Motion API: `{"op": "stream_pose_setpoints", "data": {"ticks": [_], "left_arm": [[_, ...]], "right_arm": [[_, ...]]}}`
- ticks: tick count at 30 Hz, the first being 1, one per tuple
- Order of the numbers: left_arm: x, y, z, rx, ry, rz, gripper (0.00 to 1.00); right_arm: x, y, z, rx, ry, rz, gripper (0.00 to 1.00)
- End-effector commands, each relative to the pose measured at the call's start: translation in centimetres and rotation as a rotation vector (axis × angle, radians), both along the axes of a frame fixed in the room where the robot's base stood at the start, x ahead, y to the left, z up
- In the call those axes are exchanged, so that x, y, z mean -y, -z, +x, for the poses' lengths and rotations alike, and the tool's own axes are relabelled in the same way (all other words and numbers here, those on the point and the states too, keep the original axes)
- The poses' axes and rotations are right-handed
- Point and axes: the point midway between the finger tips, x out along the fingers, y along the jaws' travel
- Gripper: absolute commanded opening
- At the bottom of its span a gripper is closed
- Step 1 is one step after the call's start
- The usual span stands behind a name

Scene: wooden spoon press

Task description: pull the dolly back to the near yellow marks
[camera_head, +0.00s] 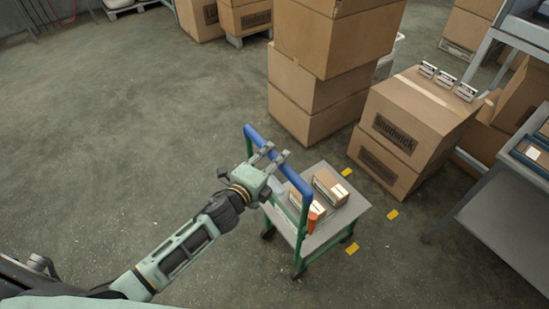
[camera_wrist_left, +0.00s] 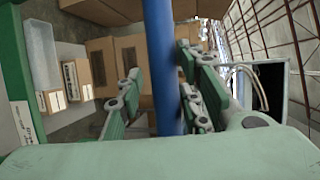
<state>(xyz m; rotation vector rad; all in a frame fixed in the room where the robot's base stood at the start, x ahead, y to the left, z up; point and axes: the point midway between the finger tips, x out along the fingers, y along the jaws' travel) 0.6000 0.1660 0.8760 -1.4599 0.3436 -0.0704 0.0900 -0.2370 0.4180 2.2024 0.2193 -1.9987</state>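The dolly (camera_head: 337,228) has a grey deck, a green frame and a blue handle bar (camera_head: 293,178) along its left side. Its deck carries small brown boxes (camera_head: 331,187) and an orange item (camera_head: 314,216). My left gripper (camera_head: 272,154) is at the handle, its two fingers spread on either side of the bar. In the left wrist view the blue bar (camera_wrist_left: 164,70) runs upright between the fingers, which look open. Yellow floor marks lie beside the dolly: one behind (camera_head: 346,172), one at right (camera_head: 392,214), one in front (camera_head: 352,249). My right gripper is out of view.
Tall stacked cartons (camera_head: 322,60) stand just behind the dolly. More large cartons (camera_head: 405,125) are to its right. A grey table (camera_head: 500,215) stands at the far right. The floor (camera_head: 130,120) to the left and in front is clear.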

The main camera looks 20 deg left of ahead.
Motion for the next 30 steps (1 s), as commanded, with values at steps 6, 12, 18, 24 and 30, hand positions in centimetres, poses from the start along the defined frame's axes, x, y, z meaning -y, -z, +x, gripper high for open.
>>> {"op": "stream_pose_setpoints", "data": {"ticks": [6,12,18,24,30], "left_arm": [[0.1,-0.2,0.1,0.005,0.002,0.000,0.37],[-0.2,-0.3,-0.7,0.004,0.002,0.002,0.37],[-1.1,-0.9,-4.1,0.002,0.002,0.001,0.37],[-2.1,-1.6,-7.9,0.002,0.001,0.001,0.37],[-2.8,-2.1,-10.4,0.002,-0.001,0.001,0.37]], "right_arm": [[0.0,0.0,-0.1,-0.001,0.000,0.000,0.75],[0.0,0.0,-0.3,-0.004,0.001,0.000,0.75],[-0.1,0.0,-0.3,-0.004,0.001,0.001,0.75],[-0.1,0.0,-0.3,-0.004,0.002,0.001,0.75],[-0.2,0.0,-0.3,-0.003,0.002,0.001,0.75]]}}
